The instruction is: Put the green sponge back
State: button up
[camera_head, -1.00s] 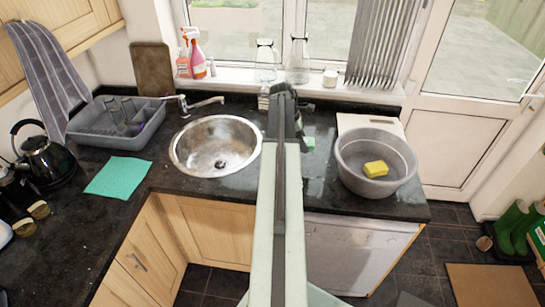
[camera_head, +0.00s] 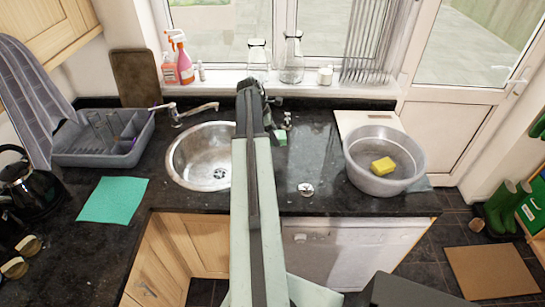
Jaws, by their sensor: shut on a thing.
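My gripper (camera_head: 284,125) is partly hidden behind the dark wrist. It is shut on the sponge, with a green side showing below the fingers. The gap between sponge and worktop is too small to judge.
The round metal sink (camera_head: 186,165) lies left of my arm. The grey bowl (camera_head: 350,165) with a yellow sponge (camera_head: 383,166) stands right. Bottles and jars line the windowsill behind. A small round metal piece (camera_head: 306,188) lies on the otherwise clear worktop between arm and bowl.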

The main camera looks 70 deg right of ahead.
jog(key=shift+w, duration=0.15)
jog(key=shift+m, duration=0.7)
jog(key=s+a+f+b, duration=0.1)
jog(key=s+a, duration=0.2)
jog(key=a, duration=0.1)
jog(key=s+a+f+b, duration=0.2)
jog(key=s+a, duration=0.1)
jog(key=a, duration=0.2)
jog(key=s+a+f+b, duration=0.2)
jog(key=s+a, duration=0.1)
jog(key=a, duration=0.1)
jog(key=shift+s+a+f, duration=0.15)
jog(key=shift+a, duration=0.25)
jog(key=b, duration=0.2)
send_over(286, 160)
jog(key=w, duration=0.2)
jog(key=shift+s+a+f, duration=0.25)
jog(key=shift+f, duration=0.4)
notch_tip(286, 160, down, 4)
jog(key=b, duration=0.3)
jog(key=shift+d+b, duration=0.1)
jog(key=shift+b, duration=0.3)
jog(key=shift+r, duration=0.2)
jog(key=shift+f, duration=0.15)
jog(key=o, duration=1.2)
